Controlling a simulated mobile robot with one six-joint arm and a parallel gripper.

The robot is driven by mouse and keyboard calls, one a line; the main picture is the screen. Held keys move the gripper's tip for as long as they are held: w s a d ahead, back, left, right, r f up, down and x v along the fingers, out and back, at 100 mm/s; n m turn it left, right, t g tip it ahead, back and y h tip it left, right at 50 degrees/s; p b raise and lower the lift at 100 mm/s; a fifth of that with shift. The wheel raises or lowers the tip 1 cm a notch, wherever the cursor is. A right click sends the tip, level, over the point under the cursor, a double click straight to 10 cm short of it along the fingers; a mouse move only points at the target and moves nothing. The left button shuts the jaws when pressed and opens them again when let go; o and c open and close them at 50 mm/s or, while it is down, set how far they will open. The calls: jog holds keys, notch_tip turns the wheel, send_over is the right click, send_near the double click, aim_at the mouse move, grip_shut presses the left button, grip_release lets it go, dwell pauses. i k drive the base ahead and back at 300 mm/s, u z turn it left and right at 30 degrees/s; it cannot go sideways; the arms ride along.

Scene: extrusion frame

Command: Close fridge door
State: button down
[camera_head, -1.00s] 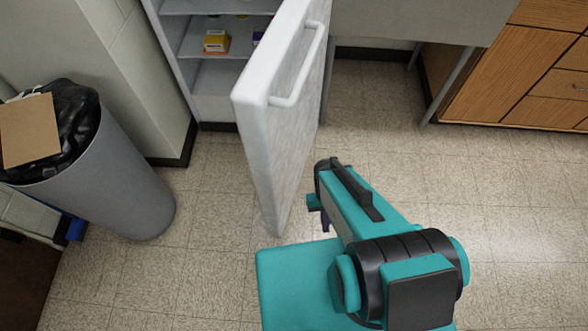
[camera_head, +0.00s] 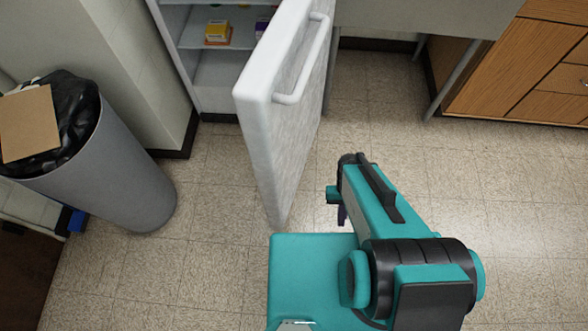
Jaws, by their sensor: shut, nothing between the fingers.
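The white fridge door (camera_head: 285,110) stands open, swung out toward me, with its bar handle (camera_head: 312,60) on the right-hand face. The open fridge (camera_head: 210,75) shows behind and to the left of the door, with shelves inside.
A grey trash bin (camera_head: 125,185) with a black bag and cardboard (camera_head: 28,122) stands at the left. Small boxes (camera_head: 218,33) sit on a fridge shelf. Wooden drawers (camera_head: 520,75) are at the upper right. The tiled floor (camera_head: 500,190) at right is clear.

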aim_at(277, 97)
jog(key=z, duration=0.15)
jog(key=k, duration=1.25)
jog(key=u, duration=0.6)
